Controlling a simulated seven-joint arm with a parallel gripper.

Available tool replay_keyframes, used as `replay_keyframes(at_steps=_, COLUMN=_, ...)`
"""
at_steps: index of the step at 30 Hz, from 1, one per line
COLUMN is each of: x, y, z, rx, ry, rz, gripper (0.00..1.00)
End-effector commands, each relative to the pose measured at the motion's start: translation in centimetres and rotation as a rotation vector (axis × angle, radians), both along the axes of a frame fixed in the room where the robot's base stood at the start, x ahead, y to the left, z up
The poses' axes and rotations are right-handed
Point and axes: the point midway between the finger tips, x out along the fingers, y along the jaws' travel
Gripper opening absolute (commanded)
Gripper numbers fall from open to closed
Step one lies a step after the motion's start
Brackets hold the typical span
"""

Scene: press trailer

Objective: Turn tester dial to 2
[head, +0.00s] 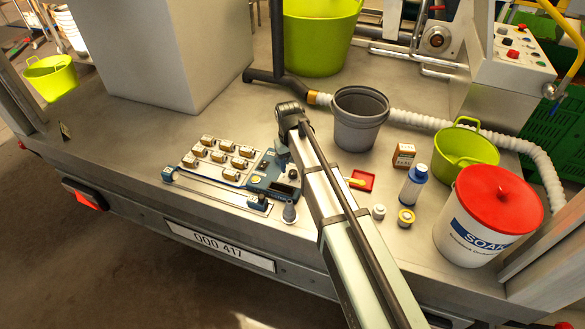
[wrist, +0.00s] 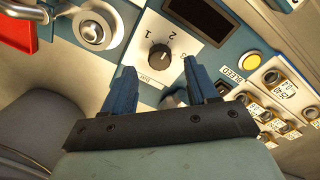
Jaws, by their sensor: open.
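The tester (head: 270,182) is a blue panel unit on the trailer bed in the head view. Its dial (wrist: 159,58) is a black round knob on a white plate marked 1, 2 and 3 in the wrist view. I cannot tell clearly which number the dial points at. My gripper (wrist: 160,67) is open, with its blue fingers on either side of the dial's lower part in the picture. The fingers look apart from the knob, and the space between them is empty. In the head view my arm hides part of the tester, and the dial cannot be made out.
A yellow button (wrist: 249,62) marked BLEED and several brass fittings (wrist: 270,77) lie right of the dial. A silver round part (wrist: 95,30) is at its left. A grey bucket (head: 360,118), a red tray (head: 366,174) and a bottle (head: 413,186) stand right of the tester.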

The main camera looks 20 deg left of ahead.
Motion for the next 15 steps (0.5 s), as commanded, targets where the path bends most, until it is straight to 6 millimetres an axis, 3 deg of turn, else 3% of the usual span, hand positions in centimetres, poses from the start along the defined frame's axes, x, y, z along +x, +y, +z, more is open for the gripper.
replay_keyframes(at_steps=15, x=-0.3, y=0.4, z=8.4, rx=0.000, ry=0.000, rz=0.000, gripper=0.58)
